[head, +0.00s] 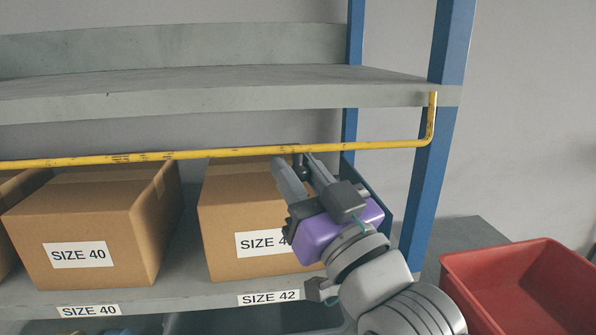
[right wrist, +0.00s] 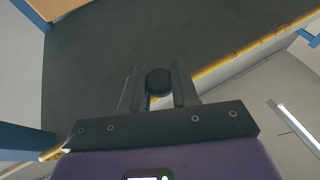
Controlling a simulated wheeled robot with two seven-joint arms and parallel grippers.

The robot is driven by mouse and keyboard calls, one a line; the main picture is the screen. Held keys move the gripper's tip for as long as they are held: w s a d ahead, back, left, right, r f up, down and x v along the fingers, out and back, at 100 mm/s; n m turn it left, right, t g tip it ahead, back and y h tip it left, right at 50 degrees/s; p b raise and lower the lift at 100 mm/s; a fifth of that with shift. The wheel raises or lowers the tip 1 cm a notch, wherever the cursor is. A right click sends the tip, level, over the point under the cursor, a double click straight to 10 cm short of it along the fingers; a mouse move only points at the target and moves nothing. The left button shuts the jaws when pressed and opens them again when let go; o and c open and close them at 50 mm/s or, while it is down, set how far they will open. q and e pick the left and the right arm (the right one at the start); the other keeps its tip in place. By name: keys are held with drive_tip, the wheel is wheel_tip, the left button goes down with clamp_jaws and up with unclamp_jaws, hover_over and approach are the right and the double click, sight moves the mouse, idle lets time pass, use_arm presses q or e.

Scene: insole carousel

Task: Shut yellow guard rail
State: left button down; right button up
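The yellow guard rail (head: 200,154) runs across the front of the shelf bay, below the upper shelf board, in front of the boxes' top edges. Its right end bends up to a mount by the blue post. In the right wrist view the rail (right wrist: 222,62) crosses diagonally behind the fingers. A black knob (right wrist: 158,82) on the rail sits between the fingertips of my right gripper (head: 303,168). Both fingers appear to touch its sides, so the gripper looks shut on it. My left gripper is not in view.
Cardboard boxes stand on the lower shelf (head: 185,285), one SIZE 40 box (head: 110,215) and one SIZE 42 box (head: 225,215) partly hidden by my right arm. A blue post (head: 435,160) stands at right. A red bin (head: 520,285) is at lower right.

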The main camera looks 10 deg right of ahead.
clamp_jaws()
drive_tip(key=shift+s, duration=0.1)
drive_tip(key=s+g+p, duration=0.1)
drive_tip(key=p, duration=0.1)
drive_tip(key=s+r+m+g+h+p, duration=0.1)
drive_tip(key=g+p, duration=0.1)
drive_tip(key=p, duration=0.1)
drive_tip(key=s+r+m+g+h+p, duration=0.1)
drive_tip(key=s+p, duration=0.1)
drive_tip(key=p, duration=0.1)
drive_tip(key=shift+s+r+g, duration=0.1)
drive_tip(key=shift+r+g, duration=0.05)
drive_tip(key=shift+g, duration=0.15)
drive_tip(key=p, duration=0.1)
drive_tip(key=s+g+p, duration=0.1)
drive_tip(key=shift+r+m+h+p, duration=0.2)
drive_tip(key=shift+m+h+p, duration=0.1)
drive_tip(key=shift+m+p, duration=0.1)
